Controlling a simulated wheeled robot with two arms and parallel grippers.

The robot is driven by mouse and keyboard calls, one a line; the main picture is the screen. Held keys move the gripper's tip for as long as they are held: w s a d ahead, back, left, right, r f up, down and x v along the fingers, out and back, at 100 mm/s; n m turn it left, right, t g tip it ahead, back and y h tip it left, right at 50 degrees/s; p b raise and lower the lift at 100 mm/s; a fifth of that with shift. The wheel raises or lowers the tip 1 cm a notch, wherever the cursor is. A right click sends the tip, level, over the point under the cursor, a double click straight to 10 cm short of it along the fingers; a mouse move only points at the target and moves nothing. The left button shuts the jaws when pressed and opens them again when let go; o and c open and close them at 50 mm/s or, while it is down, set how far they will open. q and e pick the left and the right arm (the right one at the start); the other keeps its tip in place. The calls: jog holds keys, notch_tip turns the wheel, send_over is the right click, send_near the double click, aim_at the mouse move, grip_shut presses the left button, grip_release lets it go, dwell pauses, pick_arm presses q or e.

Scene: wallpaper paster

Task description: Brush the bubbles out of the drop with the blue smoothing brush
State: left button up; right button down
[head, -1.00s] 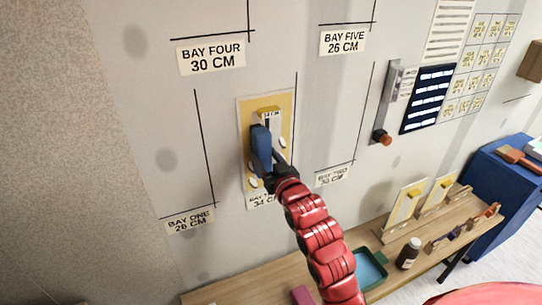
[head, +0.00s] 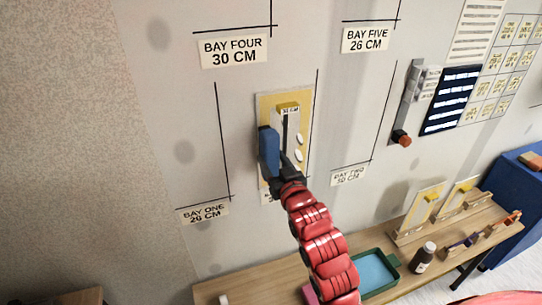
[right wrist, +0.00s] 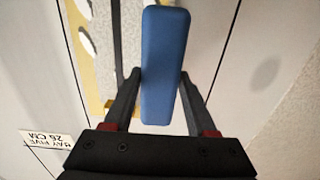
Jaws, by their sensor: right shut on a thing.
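The drop (head: 307,105) is a pale strip with yellow edges, upright on the wall in the middle bay. My right gripper (head: 280,170) is shut on the blue smoothing brush (head: 268,152), which stands over the drop's left side. I cannot tell whether its bristles touch the drop. Two white oval bubbles (head: 299,139) show on the drop to the right of the brush. In the right wrist view the brush (right wrist: 164,65) sits between the fingers, and bubbles (right wrist: 86,42) show to its left. The brush and gripper hide the drop's lower left part. My left gripper is out of view.
A grey wall box with a red knob (head: 401,138) is to the right.

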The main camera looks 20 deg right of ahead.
jog(key=s, duration=0.3)
jog(key=shift+d+r+p, duration=0.1)
jog(key=shift+r+p, duration=0.15)
jog(key=shift+p, duration=0.05)
jog(key=s+p, duration=0.1)
jog(key=p, duration=0.2)
jog(key=shift+s, duration=0.6)
jog(key=c, duration=0.8)
grip_release()
jog(key=shift+f, duration=0.1)
grip_shut()
jog(key=shift+c, duration=0.5)
grip_release()
jog(key=shift+w, duration=0.1)
grip_shut()
notch_tip(320, 180, down, 10)
jog(key=s+b, duration=0.2)
jog(key=b, duration=0.1)
jog(key=shift+r, duration=0.25)
